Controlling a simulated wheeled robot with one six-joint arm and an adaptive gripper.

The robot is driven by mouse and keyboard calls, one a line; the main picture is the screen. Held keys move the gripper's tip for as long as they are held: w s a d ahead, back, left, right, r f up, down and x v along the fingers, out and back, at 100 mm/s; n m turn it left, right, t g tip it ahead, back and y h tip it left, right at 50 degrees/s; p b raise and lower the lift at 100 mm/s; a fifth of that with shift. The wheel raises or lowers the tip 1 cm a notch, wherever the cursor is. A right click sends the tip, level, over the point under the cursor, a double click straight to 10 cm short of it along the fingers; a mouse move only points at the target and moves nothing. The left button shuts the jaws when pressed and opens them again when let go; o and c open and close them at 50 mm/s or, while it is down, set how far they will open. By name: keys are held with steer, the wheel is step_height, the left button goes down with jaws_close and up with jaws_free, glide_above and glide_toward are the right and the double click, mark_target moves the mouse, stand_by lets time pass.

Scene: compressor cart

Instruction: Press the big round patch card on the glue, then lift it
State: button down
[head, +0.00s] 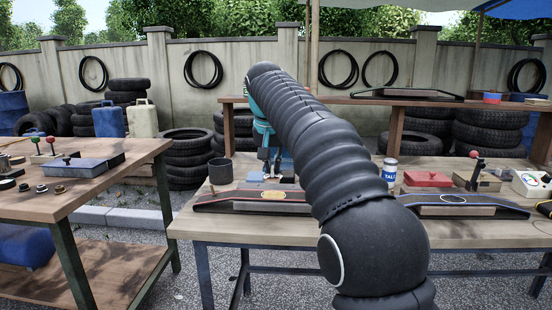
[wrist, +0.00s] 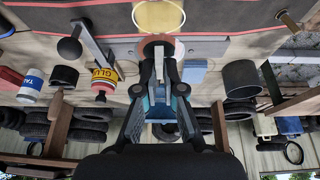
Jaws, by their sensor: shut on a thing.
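My gripper (wrist: 160,70) is shut on the pale upright tab of the round patch card, seen in the wrist view. The card's reddish-brown round patch (wrist: 149,47) shows just beyond the fingertips. The yellow oval of glue (wrist: 158,15) lies on a dark strip with red edges, a little away from the patch in that view. In the head view the glue oval (head: 272,195) is on the left strip (head: 225,200), and my gripper (head: 271,168) is behind that strip, low over the bench. I cannot tell whether the card touches the bench.
A dark cup (head: 220,171) stands left of my gripper. A glue can (wrist: 104,80), a talc can (head: 390,170) and a lever with a black ball (wrist: 70,48) are nearby. A second strip (head: 480,208) and a red box (head: 427,178) lie right. My arm hides the bench middle.

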mark_target(273, 177)
steer(key=shift+d+f+b, duration=0.1)
steer(key=shift+f+b, duration=1)
steer(key=shift+f, duration=1.05)
steer(key=shift+f+p, duration=0.1)
steer(key=shift+p, duration=0.35)
steer(key=shift+f, duration=0.4)
stand_by(1.2)
steer(key=shift+r+p, duration=0.75)
steer(key=shift+r, duration=3.25)
